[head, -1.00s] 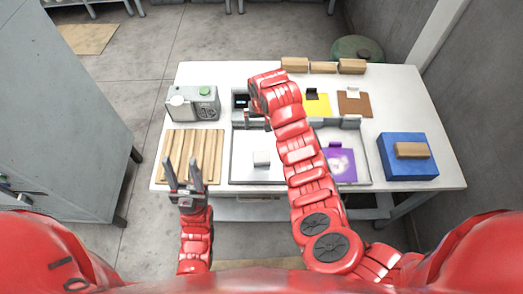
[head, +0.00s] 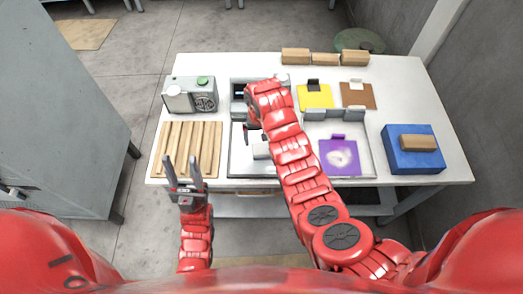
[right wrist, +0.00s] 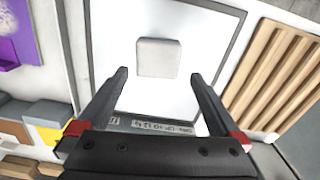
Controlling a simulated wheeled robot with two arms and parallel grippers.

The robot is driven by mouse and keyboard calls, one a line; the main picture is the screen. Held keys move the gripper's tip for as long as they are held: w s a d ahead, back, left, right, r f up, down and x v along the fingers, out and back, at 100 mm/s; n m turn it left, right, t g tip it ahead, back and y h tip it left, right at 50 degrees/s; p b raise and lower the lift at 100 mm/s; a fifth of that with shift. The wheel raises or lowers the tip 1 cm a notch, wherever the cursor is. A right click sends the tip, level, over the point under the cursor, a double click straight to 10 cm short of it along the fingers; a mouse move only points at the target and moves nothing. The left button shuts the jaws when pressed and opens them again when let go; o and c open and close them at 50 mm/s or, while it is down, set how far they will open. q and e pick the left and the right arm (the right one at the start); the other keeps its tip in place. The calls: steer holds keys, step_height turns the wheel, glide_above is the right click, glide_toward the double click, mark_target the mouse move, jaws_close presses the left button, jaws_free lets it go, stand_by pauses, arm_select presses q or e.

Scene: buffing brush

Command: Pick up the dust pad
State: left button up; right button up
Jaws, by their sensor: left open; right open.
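A small pale grey-white block (head: 260,150), possibly the dust pad, lies on the white panel of a tray (head: 240,168); it also shows in the right wrist view (right wrist: 158,57). A purple square pad (head: 339,158) with a tab and a whitish dusty patch lies in the right part; its edge shows in the right wrist view (right wrist: 18,40). My right gripper (right wrist: 158,76) is open and empty, its fingers either side of the line to the block, apart from it. In the head view my right arm partly hides it. My left gripper (head: 181,162) is open and empty near the slatted board.
A slatted wooden board (head: 188,150) and a grey device with a green button (head: 190,94) stand at left. Yellow (head: 315,97) and brown (head: 358,96) pads lie behind. A blue block (head: 410,160) bears a wooden block (head: 418,142). Several wooden blocks line the back edge.

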mark_target(261, 148)
steer(key=shift+s+f+p, duration=0.15)
steer(key=shift+p, duration=0.15)
steer(key=f+p, duration=0.2)
steer(key=f, duration=0.1)
steer(key=shift+s+d, duration=0.15)
steer(key=shift+d, duration=0.05)
steer(key=shift+f+p, duration=0.35)
steer(key=shift+f, duration=0.7)
steer(key=shift+c, duration=0.3)
steer(key=c, duration=1.1)
steer(key=shift+r, duration=0.1)
